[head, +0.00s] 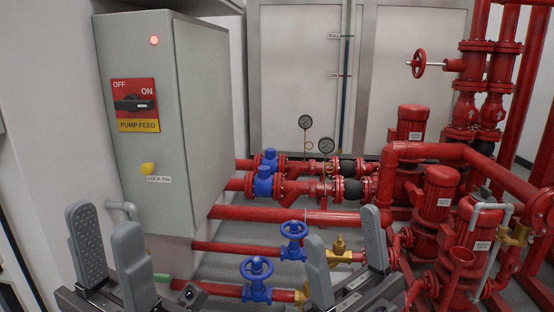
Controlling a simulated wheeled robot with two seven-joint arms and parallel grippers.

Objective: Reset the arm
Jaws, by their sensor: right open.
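My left gripper (106,218) is low at the left, in front of the grey control cabinet. Its two grey fingers point up and stand apart with nothing between them. My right gripper (343,225) is low, right of centre, in front of the red pipes. Its fingers are apart and empty. Behind its fingers is a brass valve (339,246), partly hidden. Two blue handwheels, one nearer (256,268) and one farther (293,229), are between the grippers. Neither gripper visibly holds anything.
The cabinet (200,90) carries a PUMP FEED switch (134,104), its handle toward ON, a lit red lamp (155,41) and a yellow LOCK PIN knob (147,169). Red pumps (432,195) and pipes crowd the right. A red handwheel (419,63) is at upper right.

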